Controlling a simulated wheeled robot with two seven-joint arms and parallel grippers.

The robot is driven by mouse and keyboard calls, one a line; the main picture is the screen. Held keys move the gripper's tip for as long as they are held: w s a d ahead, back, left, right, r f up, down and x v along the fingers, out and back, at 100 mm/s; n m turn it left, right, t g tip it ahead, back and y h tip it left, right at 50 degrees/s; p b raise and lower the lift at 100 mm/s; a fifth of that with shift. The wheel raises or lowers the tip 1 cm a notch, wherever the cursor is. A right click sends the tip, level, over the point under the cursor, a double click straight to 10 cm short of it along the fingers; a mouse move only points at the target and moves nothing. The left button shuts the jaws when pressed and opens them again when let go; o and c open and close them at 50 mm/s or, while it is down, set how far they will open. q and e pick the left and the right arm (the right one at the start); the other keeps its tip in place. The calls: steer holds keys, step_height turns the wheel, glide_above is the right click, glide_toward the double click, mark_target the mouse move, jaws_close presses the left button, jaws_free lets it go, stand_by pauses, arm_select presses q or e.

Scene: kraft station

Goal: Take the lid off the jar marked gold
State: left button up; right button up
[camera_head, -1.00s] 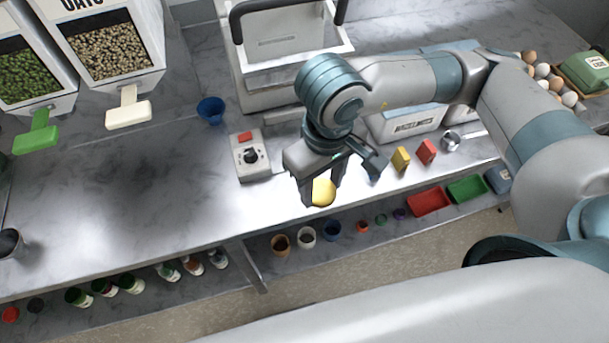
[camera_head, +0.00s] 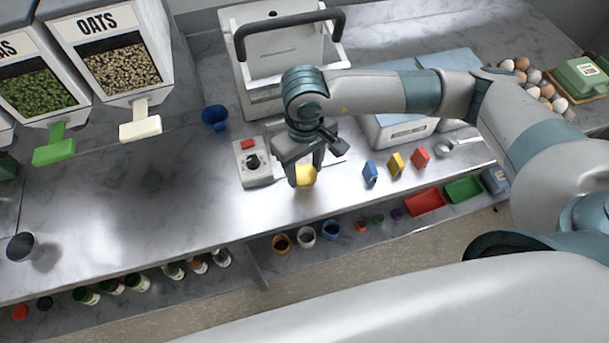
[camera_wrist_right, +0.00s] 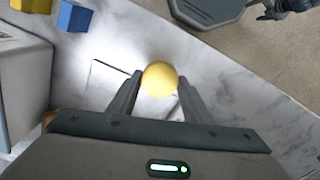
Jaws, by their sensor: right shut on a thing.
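My right gripper (camera_head: 305,184) is shut on a round yellow thing (camera_head: 305,175) over the front part of the counter. In the right wrist view the yellow thing (camera_wrist_right: 159,79) sits between the two fingertips (camera_wrist_right: 158,92) and looks smooth and round. I cannot tell whether it is a lid alone or has a jar under it. No marking reading gold can be made out. A dark part at the top right corner of the wrist view looks like my left gripper (camera_wrist_right: 285,8); its jaws are too small to read.
A control box (camera_head: 253,163) with a red button stands left of the gripper. Blue (camera_head: 370,173), yellow (camera_head: 396,164) and red (camera_head: 420,157) blocks stand to its right. Cups and jars line the lower shelf. The counter's left middle is clear.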

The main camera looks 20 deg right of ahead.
mark_target(304, 174)
steer(key=shift+f+p, duration=0.35)
steer(key=shift+p, duration=0.1)
steer(key=shift+f+p, duration=0.7)
steer(key=shift+f, duration=0.9)
steer(key=shift+f, duration=0.2)
steer(key=o, duration=1.2)
steer(key=shift+r, duration=0.1)
